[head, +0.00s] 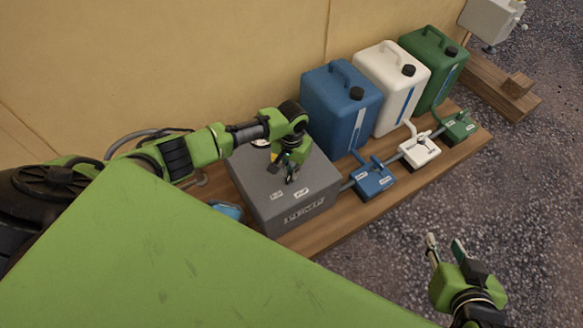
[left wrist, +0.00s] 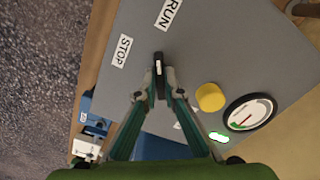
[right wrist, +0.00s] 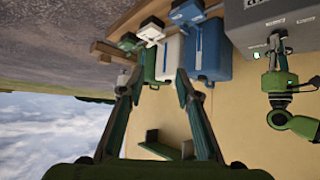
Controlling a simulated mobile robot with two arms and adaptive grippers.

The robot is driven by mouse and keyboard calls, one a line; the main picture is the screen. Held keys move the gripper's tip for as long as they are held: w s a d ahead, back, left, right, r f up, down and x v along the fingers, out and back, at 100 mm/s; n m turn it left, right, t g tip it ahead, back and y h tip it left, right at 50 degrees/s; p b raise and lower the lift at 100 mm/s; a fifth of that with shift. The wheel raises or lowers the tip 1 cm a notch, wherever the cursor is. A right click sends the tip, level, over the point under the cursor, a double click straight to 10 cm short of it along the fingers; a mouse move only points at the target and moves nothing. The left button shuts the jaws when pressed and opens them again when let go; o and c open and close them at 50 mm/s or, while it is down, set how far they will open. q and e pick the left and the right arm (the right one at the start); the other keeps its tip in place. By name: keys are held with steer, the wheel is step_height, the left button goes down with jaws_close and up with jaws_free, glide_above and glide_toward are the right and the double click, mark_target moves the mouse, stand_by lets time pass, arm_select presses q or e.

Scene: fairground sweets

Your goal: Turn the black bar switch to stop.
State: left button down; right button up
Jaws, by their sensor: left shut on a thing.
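The black bar switch (left wrist: 158,67) sits on top of the grey pump box (head: 248,186). My left gripper (left wrist: 155,93) is shut on the bar, one fingertip on each side. In the left wrist view the bar's white-marked end points up the picture, closer to the RUN label (left wrist: 170,13) than to the STOP label (left wrist: 122,52). In the head view my left gripper (head: 290,178) hides most of the switch. My right gripper (head: 446,247) is open and empty, over the gravel, well apart from the box.
A yellow button (left wrist: 210,97), a green-lit lamp (left wrist: 219,137) and a gauge (left wrist: 250,113) are beside the switch. Blue (head: 335,105), white (head: 390,90) and green (head: 425,65) canisters stand along the wall, with small valve boxes in front. Open gravel lies at the right.

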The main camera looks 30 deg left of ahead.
arm_select(q)
steer(key=shift+s+r+n+p, duration=0.1)
steer(key=shift+n+p, duration=0.2)
steer(key=shift+p, duration=0.35)
steer(key=shift+n+p, duration=0.3)
steer(key=shift+p, duration=0.25)
steer(key=shift+n+p, duration=0.5)
steer(key=shift+p, duration=0.35)
arm_select(e)
steer(key=shift+s+d+f+g+h, duration=0.4)
steer(key=shift+s+d+f+g, duration=0.85)
steer(key=shift+s, duration=1.85)
steer(key=shift+s+d+f+g+h, duration=0.55)
steer(key=shift+s+g, duration=1.3)
steer(key=shift+s, duration=1.2)
arm_select(q)
steer(key=n+p, duration=0.3)
steer(key=shift+d, duration=0.1)
steer(key=n+p, duration=0.2)
steer(key=n, duration=0.3)
steer(key=shift+p, duration=0.35)
steer(key=shift+n+p, duration=0.3)
steer(key=shift+n, duration=0.5)
arm_select(e)
step_height(320, 180, down, 22)
steer(key=s+g, duration=0.1)
steer(key=s, duration=0.1)
steer(key=shift+s+d+r, duration=0.15)
steer(key=shift+s, duration=0.2)
